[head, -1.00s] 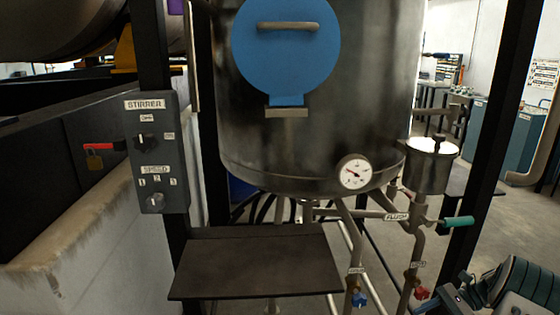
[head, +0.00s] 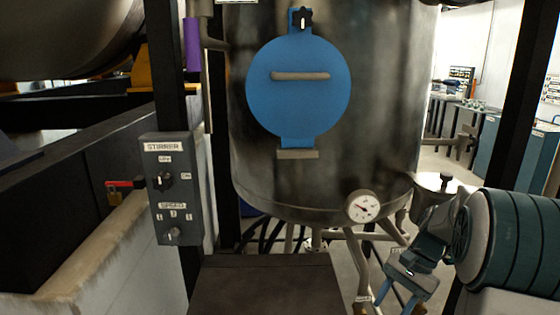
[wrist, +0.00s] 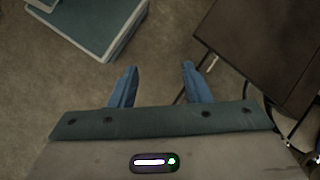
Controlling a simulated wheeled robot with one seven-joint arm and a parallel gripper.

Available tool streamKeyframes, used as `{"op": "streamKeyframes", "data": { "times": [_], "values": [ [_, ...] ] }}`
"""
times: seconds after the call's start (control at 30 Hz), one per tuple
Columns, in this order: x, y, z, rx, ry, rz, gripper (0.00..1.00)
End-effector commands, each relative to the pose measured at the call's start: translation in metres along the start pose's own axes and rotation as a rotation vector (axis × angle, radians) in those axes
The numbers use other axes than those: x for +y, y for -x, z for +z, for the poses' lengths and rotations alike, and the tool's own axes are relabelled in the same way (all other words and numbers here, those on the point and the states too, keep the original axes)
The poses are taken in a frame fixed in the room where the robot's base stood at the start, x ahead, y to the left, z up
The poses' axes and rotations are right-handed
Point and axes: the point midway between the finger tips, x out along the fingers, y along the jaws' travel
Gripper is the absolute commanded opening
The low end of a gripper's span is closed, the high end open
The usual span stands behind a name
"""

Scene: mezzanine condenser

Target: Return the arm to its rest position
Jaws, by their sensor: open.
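My gripper (head: 402,286) is at the lower right of the head view, pointing down, with my arm reaching in from the right edge. In the wrist view my gripper (wrist: 158,80) shows two blue fingers set well apart, open, with nothing between them. Bare floor lies below the fingers. In the head view the gripper stands in front of the pipes under the steel vessel (head: 300,185) and hides part of them.
The vessel has a blue round hatch (head: 298,110) and a dial gauge (head: 362,207). A stirrer control box (head: 175,190) is on a post at left. A dark platform (head: 265,285) stands below the vessel; a dark flat top (wrist: 265,45) is right in the wrist view.

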Motion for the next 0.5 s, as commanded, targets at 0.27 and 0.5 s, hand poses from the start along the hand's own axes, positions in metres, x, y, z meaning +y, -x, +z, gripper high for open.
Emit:
{"op": "streamKeyframes", "data": {
  "times": [0.27,0.5],
  "values": [
    [-0.006,0.034,0.096,0.210,0.263,0.099,0.44],
    [0.005,0.049,0.165,0.383,0.504,0.165,0.44]
  ]
}}
